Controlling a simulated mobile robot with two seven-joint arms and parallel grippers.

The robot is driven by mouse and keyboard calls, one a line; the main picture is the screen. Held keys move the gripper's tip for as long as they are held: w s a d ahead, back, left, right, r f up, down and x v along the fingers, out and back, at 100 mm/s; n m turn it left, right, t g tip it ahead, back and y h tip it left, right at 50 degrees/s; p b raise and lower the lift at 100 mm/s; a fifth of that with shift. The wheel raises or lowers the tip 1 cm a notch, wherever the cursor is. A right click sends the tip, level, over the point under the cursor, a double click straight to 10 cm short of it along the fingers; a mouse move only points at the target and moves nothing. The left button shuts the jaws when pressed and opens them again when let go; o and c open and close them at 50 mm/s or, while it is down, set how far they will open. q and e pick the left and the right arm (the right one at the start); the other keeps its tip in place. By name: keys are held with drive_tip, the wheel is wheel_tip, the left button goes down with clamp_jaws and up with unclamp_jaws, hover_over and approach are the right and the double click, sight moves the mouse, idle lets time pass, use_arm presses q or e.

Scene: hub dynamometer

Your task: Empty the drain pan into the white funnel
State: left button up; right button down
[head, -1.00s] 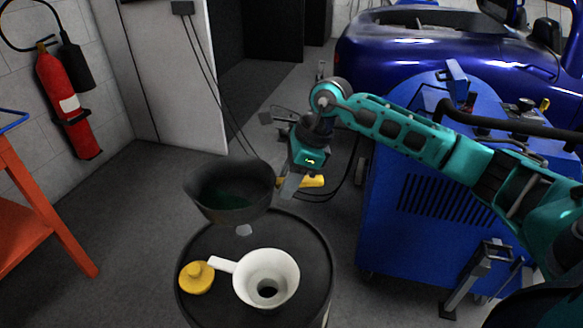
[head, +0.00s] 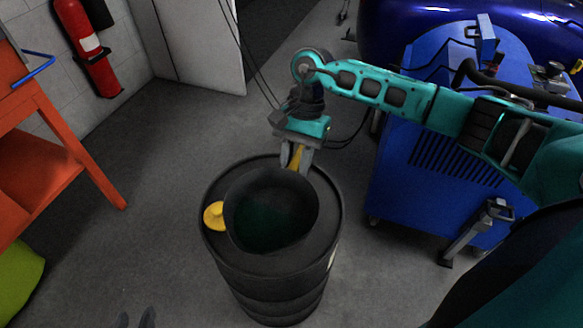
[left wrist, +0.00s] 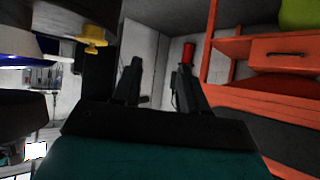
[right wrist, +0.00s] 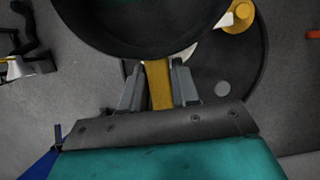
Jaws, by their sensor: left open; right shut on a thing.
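The drain pan (head: 272,212) is a black bowl with dark green liquid inside and a yellow handle (right wrist: 158,85). My right gripper (head: 297,158) is shut on that handle and holds the pan over the black drum. I cannot tell the pan's exact tilt. The white funnel is hidden behind the pan in the head view. Parts of it show past the pan's rim in the right wrist view (right wrist: 188,52). My left gripper (head: 136,320) is open and empty at the bottom edge of the head view; its spread fingers show in the left wrist view (left wrist: 158,75).
The black drum (head: 285,285) stands on the grey floor, with a yellow cap (head: 214,216) on its top. A blue machine (head: 425,185) stands right of it. An orange bench (head: 60,150) and a fire extinguisher (head: 88,45) are at left. Floor between bench and drum is clear.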

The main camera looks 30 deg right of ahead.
sight(293, 172)
drive_tip(key=n, duration=0.2)
drive_tip(key=s+a+n+g+h+p, duration=0.1)
drive_tip(key=s+n+p, duration=0.1)
drive_tip(key=n, duration=0.1)
drive_tip(key=shift+s+a+r+n+h, duration=0.2)
drive_tip(key=shift+a+r+n+h, duration=0.1)
drive_tip(key=shift+a+r+h, duration=0.1)
drive_tip(key=s+n+h+p, duration=0.1)
drive_tip(key=n, duration=0.1)
drive_tip(key=s+a+n+p, duration=0.1)
drive_tip(key=n, duration=0.1)
drive_tip(key=shift+a+r+n+g+h, duration=0.1)
drive_tip(key=shift+n+g+h, duration=0.2)
drive_tip(key=shift+g+h, duration=0.1)
use_arm(q)
drive_tip(key=r, duration=0.1)
drive_tip(key=a+r, duration=0.1)
drive_tip(key=r, duration=0.1)
drive_tip(key=shift+s+a+r+y, duration=0.15)
drive_tip(key=shift+s+a+y, duration=0.1)
drive_tip(key=shift+s+y, duration=0.1)
use_arm(e)
drive_tip(key=shift+a, duration=0.15)
